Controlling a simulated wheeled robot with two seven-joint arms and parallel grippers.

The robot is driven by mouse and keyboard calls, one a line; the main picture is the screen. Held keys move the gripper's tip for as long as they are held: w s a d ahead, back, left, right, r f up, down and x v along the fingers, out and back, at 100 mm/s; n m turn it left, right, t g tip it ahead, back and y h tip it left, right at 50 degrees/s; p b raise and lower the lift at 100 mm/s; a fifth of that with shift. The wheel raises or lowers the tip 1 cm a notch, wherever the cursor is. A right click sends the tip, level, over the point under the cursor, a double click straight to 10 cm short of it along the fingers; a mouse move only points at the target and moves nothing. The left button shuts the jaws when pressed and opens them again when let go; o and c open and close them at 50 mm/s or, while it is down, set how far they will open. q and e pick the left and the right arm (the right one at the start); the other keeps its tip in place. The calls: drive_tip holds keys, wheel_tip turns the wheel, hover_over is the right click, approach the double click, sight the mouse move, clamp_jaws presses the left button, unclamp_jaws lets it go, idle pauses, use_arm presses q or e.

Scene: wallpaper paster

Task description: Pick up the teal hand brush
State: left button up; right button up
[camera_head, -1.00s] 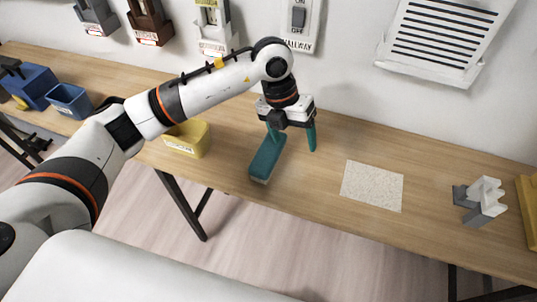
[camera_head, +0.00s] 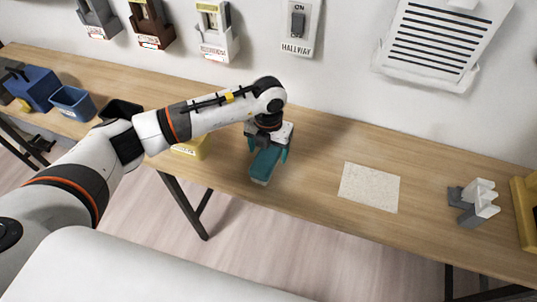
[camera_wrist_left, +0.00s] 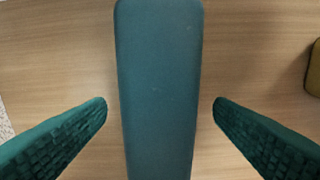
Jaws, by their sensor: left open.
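The teal hand brush (camera_head: 265,165) lies on the wooden table near its front edge, with its far part hidden under my left gripper in the head view. My left gripper (camera_head: 268,155) is open and lowered over the brush, fingers pointing down. In the left wrist view the brush (camera_wrist_left: 158,90) runs lengthwise between the two teal fingers of the gripper (camera_wrist_left: 160,103). A gap shows on each side, so neither finger touches it. My right gripper is in no view.
A pale speckled sheet (camera_head: 369,187) lies to the right on the table (camera_head: 320,165). A grey and white holder (camera_head: 474,203) stands farther right. A yellow container (camera_head: 190,149), partly behind my arm, and a blue bin (camera_head: 73,102) stand left. The wall with switches is behind.

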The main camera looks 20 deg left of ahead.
sight(268, 151)
use_arm(q)
drive_tip(key=shift+f, duration=0.95)
drive_tip(key=shift+c, duration=0.2)
drive_tip(key=c, duration=1.1)
wheel_tip(268, 151, up, 10)
drive_tip(key=shift+r+b, duration=0.1)
drive_tip(key=shift+b, duration=0.6)
drive_tip(key=o, duration=0.5)
drive_tip(key=c, duration=0.4)
drive_tip(key=shift+c, duration=0.2)
